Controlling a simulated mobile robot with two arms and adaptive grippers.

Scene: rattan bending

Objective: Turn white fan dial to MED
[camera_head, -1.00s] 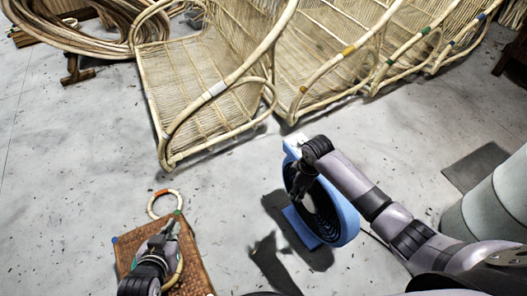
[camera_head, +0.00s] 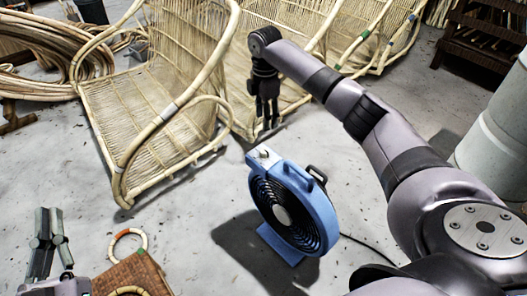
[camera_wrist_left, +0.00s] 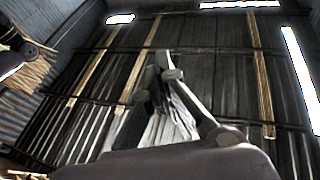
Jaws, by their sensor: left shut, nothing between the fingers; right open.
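A blue drum fan (camera_head: 296,212) stands on the floor in the middle of the head view, its dark grille facing lower left. A small white control box (camera_head: 263,157) sits on its upper left rim; the dial's marks are too small to read. My right gripper (camera_head: 267,124) is open and empty, pointing down above and behind the white box, apart from it. My left gripper (camera_head: 48,217) is shut and empty at the lower left, far from the fan, its fingers pointing up the picture. In the left wrist view its fingers (camera_wrist_left: 162,62) come together before a corrugated wall.
A woven brown tray (camera_head: 135,272) with rattan rings (camera_head: 130,236) is at the lower left. Rattan chair frames (camera_head: 150,115) stand behind the fan. A grey drum (camera_head: 498,140) is at right.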

